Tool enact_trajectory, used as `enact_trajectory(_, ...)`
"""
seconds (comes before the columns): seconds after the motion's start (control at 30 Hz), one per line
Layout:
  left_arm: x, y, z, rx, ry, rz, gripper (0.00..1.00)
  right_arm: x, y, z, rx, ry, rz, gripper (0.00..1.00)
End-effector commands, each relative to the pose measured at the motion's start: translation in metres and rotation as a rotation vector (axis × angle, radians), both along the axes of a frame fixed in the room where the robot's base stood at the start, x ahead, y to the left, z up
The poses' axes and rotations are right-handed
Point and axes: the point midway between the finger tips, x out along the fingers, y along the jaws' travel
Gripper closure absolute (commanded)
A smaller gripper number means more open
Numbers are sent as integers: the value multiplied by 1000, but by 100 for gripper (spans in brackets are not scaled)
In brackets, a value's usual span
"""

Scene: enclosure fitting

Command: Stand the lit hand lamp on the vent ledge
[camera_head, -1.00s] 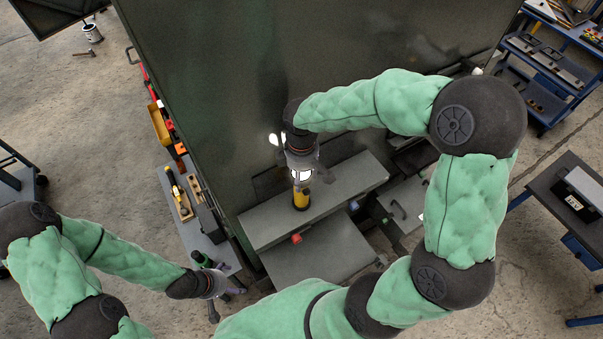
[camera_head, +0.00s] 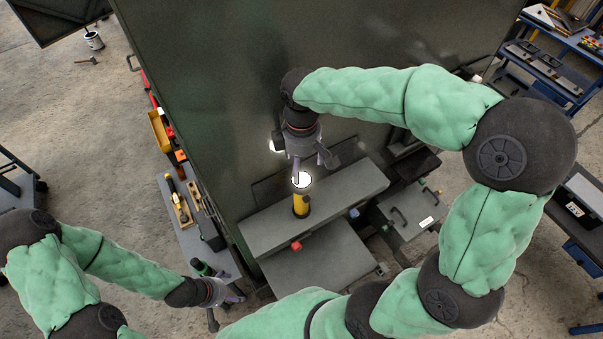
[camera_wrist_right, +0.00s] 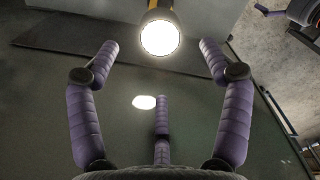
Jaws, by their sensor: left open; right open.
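The hand lamp (camera_head: 301,203) has a yellow and dark body and a bright lit head. It stands upright on the grey vent ledge (camera_head: 350,186) in front of the tall dark green enclosure. The lit lamp head also shows at the top of the right wrist view (camera_wrist_right: 160,36). My right gripper (camera_head: 313,164) is open and empty just above and behind the lamp, apart from it. Its purple fingers spread wide in the wrist view (camera_wrist_right: 160,70). My left gripper (camera_head: 228,298) is open, low at the left, away from the lamp.
The enclosure wall (camera_head: 220,90) rises close behind the ledge. A side bench (camera_head: 190,235) at the left holds tools, and a grey panel with handles (camera_head: 412,213) lies at the right.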

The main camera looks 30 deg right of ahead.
Motion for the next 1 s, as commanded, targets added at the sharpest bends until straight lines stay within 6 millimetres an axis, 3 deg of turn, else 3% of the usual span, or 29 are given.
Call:
enact_trajectory(0.1, 0, 0, -1, 0, 0, 0, 12, 1, 0, 18, 1, -2, 0, 20)
enact_trajectory(0.3, 0, 0, -2, 0, 0, 0, 12, 0, 0, 31, 0, 0, 0, 20)
enact_trajectory(1.0, 0, 0, -2, 0, 0, 0, 12, 0, 0, 33, 0, 1, -1, 20)
